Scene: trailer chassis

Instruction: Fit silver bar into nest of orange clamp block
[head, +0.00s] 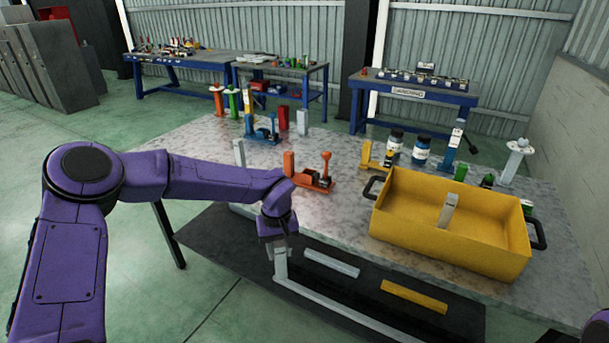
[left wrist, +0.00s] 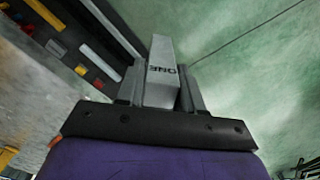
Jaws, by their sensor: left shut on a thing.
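My left gripper (head: 279,247) is shut on a silver bar (head: 281,264), just off the near edge of the grey table. In the left wrist view the silver bar (left wrist: 162,58) shows dark lettering and sits between the two grey fingers of my gripper (left wrist: 161,88), sticking out past them. The orange clamp block (head: 314,180) stands on the table behind and to the right of my left gripper, apart from the bar. It has an upright orange post and a round-topped handle. Its nest is too small to make out. My right gripper is out of view.
A yellow crate (head: 440,248) with dark handles stands at the table's right; a grey bar (head: 448,211) is in it. Yellow (head: 376,157) and blue (head: 264,135) clamp blocks stand farther back. A dark low shelf (head: 220,243) with a silver strip (head: 331,262) lies below the near edge.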

